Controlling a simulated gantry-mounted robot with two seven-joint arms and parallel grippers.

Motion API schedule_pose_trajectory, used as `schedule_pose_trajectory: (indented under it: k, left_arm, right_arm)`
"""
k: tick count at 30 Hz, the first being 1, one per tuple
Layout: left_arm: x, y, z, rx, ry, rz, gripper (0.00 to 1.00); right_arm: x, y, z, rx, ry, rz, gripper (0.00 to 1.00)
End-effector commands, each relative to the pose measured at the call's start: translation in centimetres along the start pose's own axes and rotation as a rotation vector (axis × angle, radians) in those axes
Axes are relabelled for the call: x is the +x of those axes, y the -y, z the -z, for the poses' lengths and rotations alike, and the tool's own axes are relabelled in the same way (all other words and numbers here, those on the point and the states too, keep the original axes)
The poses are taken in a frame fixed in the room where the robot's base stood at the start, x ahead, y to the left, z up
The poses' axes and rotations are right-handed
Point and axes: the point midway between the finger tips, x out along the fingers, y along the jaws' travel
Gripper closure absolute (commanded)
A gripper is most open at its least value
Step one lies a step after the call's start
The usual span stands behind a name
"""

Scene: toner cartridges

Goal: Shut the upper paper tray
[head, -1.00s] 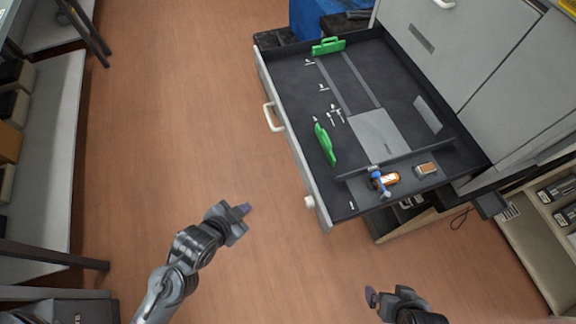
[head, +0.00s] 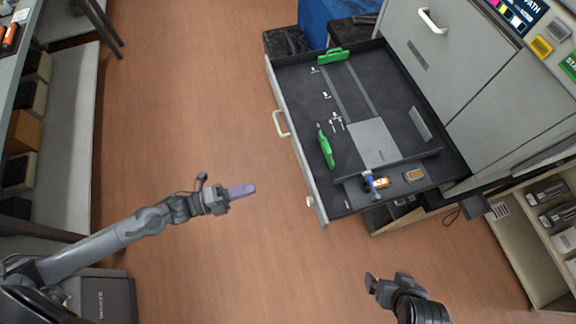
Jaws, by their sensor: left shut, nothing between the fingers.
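The upper paper tray (head: 302,170) is pulled far out of the grey printer cabinet (head: 470,90). Its front panel faces left and carries a pale handle (head: 281,123). Inside are green guides (head: 326,148), a grey plate (head: 374,142), and a blue-and-orange item and a small brown block in the near compartment. My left gripper (head: 243,191) is shut and empty, left of the tray front and apart from it, with its purple fingertips pointing right toward the panel's near end. My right gripper (head: 371,282) is below the tray's near side, touching nothing; its fingers are too small to read.
A shelf unit (head: 520,235) with cartridges stands at the right. A bench with shelves (head: 60,110) runs along the left. A blue box (head: 340,20) is beyond the tray. The brown floor (head: 180,110) left of the tray is clear.

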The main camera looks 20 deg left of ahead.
Motion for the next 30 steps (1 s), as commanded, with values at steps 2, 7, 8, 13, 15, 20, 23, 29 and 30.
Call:
schedule_pose_trajectory:
  k: [2, 7, 8, 13, 15, 20, 23, 29, 30]
  left_arm:
    - [0.2, 0.9, -0.4, 0.014, -0.006, -0.004, 1.0]
    - [1.7, 1.0, -0.5, 0.015, -0.005, 0.003, 1.0]
    - [2.1, 0.9, -0.5, 0.015, -0.004, 0.002, 1.0]
    - [5.0, 1.0, -0.5, 0.014, -0.004, 0.005, 1.0]
    - [6.3, 1.0, -0.6, 0.014, -0.003, 0.005, 1.0]
    - [9.3, 1.0, -0.5, 0.015, -0.003, 0.005, 1.0]
    - [10.9, 1.0, -0.5, 0.014, -0.004, 0.003, 1.0]
    - [13.1, 1.0, -0.5, 0.013, -0.003, 0.002, 1.0]
    - [13.4, 1.0, -0.5, 0.013, -0.004, 0.002, 1.0]
  right_arm:
    - [-0.5, -0.1, 0.2, -0.002, 0.0, -0.001, 0.0]
    - [-0.2, -0.1, 0.1, -0.002, 0.001, -0.002, 0.0]
    - [-0.1, -0.1, 0.0, -0.002, 0.001, -0.002, 0.0]
    - [0.3, -0.1, -0.1, -0.002, 0.002, -0.002, 0.0]
    - [0.4, 0.0, -0.2, -0.002, 0.003, -0.002, 0.0]
    - [0.7, 0.0, -0.2, -0.001, 0.002, -0.001, 0.0]
    - [0.9, 0.0, -0.3, 0.001, 0.002, 0.0, 0.0]
    - [1.1, 0.1, -0.3, 0.003, 0.002, 0.002, 0.0]
    - [1.1, 0.1, -0.3, 0.004, 0.002, 0.003, 0.0]
